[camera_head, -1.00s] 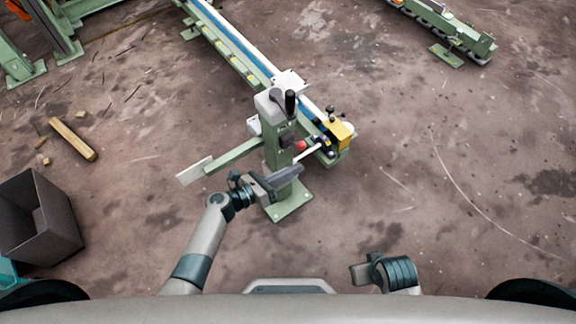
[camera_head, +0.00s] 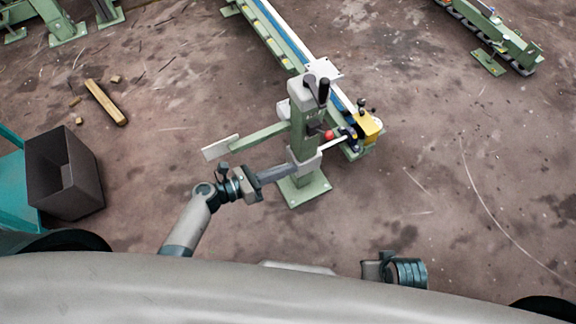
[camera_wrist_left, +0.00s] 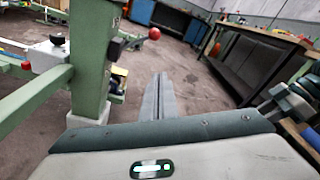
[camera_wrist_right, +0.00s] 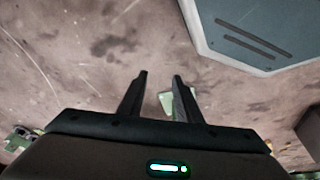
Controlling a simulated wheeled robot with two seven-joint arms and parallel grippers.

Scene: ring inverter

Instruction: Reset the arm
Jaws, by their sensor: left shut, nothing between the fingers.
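The ring inverter's green post (camera_head: 303,130) stands upright on a square green foot, with a green arm (camera_head: 258,137) ending in a white plate reaching left. A red ball knob (camera_head: 329,134) sits on its right side; it also shows in the left wrist view (camera_wrist_left: 154,33). My left gripper (camera_head: 285,170) is low at the post's near left side, its fingers together and empty. In the left wrist view its fingers (camera_wrist_left: 159,95) point past the post (camera_wrist_left: 92,60); contact cannot be told. My right gripper (camera_wrist_right: 160,80) is open and empty, away from the post.
A long green rail with a blue strip (camera_head: 280,40) runs back from the post, with a yellow block (camera_head: 368,126) at its near end. A dark open bin (camera_head: 68,178) and wooden bar (camera_head: 105,102) lie left. The floor at right is mostly clear.

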